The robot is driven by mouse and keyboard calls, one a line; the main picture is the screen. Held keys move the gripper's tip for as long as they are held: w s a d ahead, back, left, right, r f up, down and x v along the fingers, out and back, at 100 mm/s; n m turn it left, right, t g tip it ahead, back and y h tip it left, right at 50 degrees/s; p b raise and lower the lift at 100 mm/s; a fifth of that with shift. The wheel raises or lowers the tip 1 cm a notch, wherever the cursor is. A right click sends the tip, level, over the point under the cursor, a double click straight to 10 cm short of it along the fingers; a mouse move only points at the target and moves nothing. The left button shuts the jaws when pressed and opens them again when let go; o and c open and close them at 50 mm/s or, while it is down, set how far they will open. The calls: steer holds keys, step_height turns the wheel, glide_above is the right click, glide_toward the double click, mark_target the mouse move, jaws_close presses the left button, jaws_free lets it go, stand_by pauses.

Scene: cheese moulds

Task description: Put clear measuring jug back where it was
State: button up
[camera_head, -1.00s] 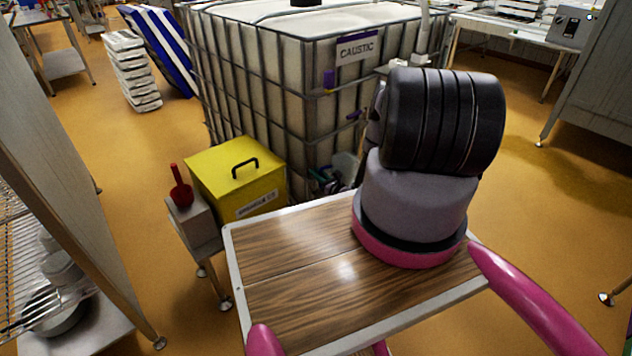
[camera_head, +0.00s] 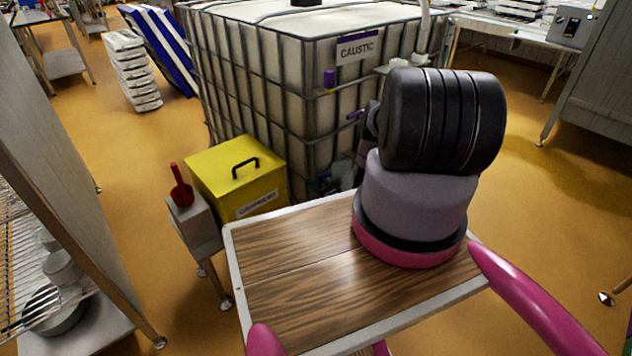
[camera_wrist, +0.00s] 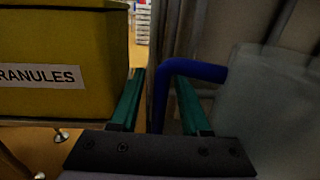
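The clear measuring jug (camera_wrist: 268,115) shows at the right of the wrist view as a pale, see-through body with a blue handle (camera_wrist: 196,70). My gripper (camera_wrist: 160,77) has two green fingers, set apart. The upright part of the handle lies between them, with the right finger on the jug's side of it. A gap shows on both sides of the handle, so the fingers look open around it. In the head view my arm hides most of the gripper and the jug. I cannot tell what the jug rests on.
The large caged caustic tank (camera_head: 285,90) rises just behind. A steel rack (camera_head: 50,250) with pots is at the left. Open floor lies between.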

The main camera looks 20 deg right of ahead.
steer(key=shift+r, duration=0.1)
steer(key=v, duration=1.2)
